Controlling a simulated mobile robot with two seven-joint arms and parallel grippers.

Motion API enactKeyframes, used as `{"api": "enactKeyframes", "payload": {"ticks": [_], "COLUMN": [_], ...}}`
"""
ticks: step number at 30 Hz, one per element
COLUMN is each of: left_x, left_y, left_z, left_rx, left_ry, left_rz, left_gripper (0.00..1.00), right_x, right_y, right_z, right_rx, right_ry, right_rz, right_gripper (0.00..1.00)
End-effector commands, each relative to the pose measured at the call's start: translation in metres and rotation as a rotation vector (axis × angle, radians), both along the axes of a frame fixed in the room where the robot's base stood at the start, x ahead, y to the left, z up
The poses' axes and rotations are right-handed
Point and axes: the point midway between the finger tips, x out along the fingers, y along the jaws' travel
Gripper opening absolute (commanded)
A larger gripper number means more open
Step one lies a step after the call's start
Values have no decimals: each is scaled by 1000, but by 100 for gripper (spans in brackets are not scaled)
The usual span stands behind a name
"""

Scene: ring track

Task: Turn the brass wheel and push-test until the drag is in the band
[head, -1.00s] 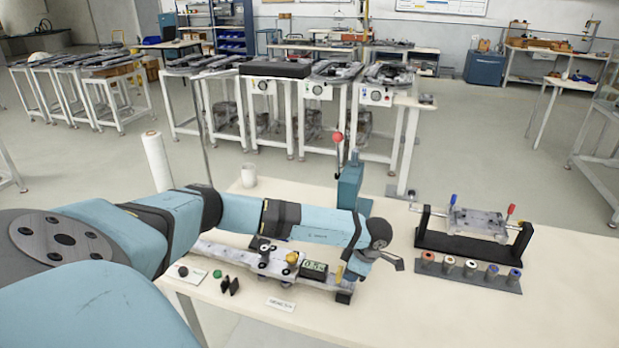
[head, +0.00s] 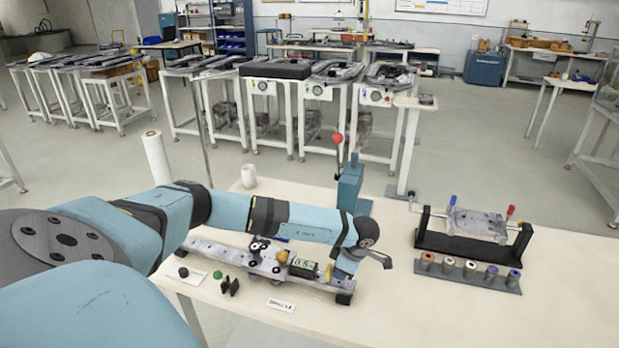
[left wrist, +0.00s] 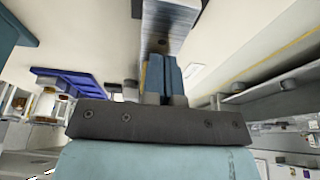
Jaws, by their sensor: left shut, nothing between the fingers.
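The light grey ring track (head: 215,247) lies on the near table with a carriage on it. The carriage carries a round brass-coloured piece (head: 282,257), which looks like the brass wheel, and a small display (head: 303,267) reading about 0.5. A narrow yellow piece (head: 328,272) stands at the carriage's right end. My left gripper (head: 343,272) is shut and empty, pointing down at that end, right beside the yellow piece; I cannot tell if they touch. In the left wrist view its closed fingers (left wrist: 164,78) face a grey metal block (left wrist: 168,25). My right gripper is not in view.
A green button (head: 217,274), black knobs and a label card (head: 280,305) lie in front of the track. A teal post with a red-ball lever (head: 350,185) stands behind. A black stand (head: 465,250) and a rack of rollers (head: 470,272) are at right. The front right table is clear.

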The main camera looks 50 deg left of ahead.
Motion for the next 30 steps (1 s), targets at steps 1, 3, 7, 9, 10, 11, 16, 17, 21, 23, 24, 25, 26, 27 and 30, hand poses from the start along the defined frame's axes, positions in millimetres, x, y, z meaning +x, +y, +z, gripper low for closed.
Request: {"api": "enactKeyframes", "payload": {"ticks": [1, 3, 7, 9, 10, 11, 16, 17, 21, 23, 24, 25, 26, 27, 30], "left_x": [-1, -2, -4, -5, -6, -6, -9, -10, -12, -13, -13, -14, -14, -15, -16], "left_y": [2, 4, 7, 9, 9, 10, 15, 16, 19, 21, 21, 22, 23, 24, 27], "left_z": [0, 0, 0, 0, 0, 0, 0, 0, 0, 0, 0, 0, 0, 0, 0], "left_rx": [1, 1, 1, 0, 0, 0, 0, 0, 1, 1, 1, 1, 0, 1, 1], "left_ry": [0, 0, 1, 1, 1, 1, 1, 1, 0, 1, 1, 1, 0, 1, 0], "left_rz": [1, 1, 0, 0, 0, 0, 0, 0, 1, 0, 0, 0, 0, 0, 1], "left_gripper": [0, 0, 0, 0, 0, 0, 0, 0, 0, 0, 0, 0, 0, 0, 0], "right_x": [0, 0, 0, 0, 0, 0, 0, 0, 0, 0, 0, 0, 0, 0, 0], "right_y": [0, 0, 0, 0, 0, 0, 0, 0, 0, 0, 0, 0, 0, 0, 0], "right_z": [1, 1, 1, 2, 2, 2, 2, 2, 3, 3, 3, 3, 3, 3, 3], "right_rx": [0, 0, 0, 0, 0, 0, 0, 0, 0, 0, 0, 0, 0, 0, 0], "right_ry": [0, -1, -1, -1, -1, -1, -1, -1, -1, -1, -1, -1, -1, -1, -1], "right_rz": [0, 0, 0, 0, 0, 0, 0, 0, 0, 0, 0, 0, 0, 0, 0], "right_gripper": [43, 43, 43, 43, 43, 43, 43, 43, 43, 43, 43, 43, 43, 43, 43]}}
